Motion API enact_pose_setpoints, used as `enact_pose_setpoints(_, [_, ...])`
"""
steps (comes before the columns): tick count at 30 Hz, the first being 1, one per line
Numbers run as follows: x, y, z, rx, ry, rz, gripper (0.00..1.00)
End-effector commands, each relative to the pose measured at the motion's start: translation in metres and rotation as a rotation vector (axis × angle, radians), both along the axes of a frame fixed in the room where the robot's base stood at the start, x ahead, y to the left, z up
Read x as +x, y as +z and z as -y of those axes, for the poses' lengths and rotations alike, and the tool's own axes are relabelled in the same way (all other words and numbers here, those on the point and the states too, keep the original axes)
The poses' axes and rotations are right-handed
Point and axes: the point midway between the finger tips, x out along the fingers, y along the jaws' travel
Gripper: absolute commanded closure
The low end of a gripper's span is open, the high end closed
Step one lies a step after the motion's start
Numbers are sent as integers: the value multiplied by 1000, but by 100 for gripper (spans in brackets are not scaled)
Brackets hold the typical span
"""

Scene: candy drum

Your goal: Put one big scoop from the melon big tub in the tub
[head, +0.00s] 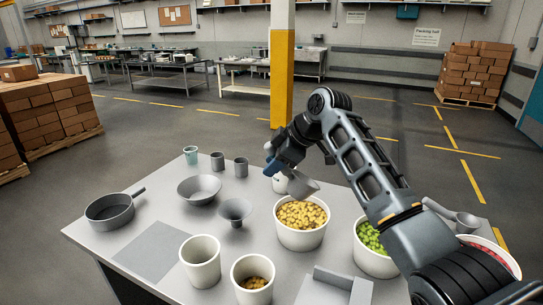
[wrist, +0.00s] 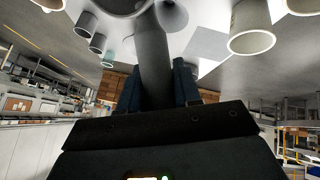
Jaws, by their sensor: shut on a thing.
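My gripper (head: 273,167) is shut on the grey handle of a scoop (head: 303,187). The handle (wrist: 152,55) also shows between the fingers in the wrist view. The scoop is tilted and held above the far rim of a big white tub of golden candy (head: 302,216); its contents cannot be made out. A big white tub of green candy (head: 368,238) stands to the right, and one with pinkish-red candy (head: 508,258) is partly hidden by my arm. No flavour labels are readable. A smaller white tub (head: 200,270) looks empty; another (head: 240,275) holds some golden-brown candy.
On the grey table stand a pan (head: 110,210), a bowl (head: 199,188), a funnel (head: 235,212) and several small cups. A grey stand (head: 333,287) is at the front. Another grey scoop (head: 465,222) lies at the right. The left-front tabletop has bare room.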

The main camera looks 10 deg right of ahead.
Motion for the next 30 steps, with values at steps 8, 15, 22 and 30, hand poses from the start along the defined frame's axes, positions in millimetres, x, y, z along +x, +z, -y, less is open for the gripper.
enact_pose_setpoints(8, [0, -35, 0, -2, 0, -2, 100])
enact_pose_setpoints(15, [0, -66, 0, -2, 0, 1, 100])
enact_pose_setpoints(22, [0, -95, 0, -2, 0, 1, 100])
enact_pose_setpoints(30, [0, -124, 0, -2, 0, 0, 100])
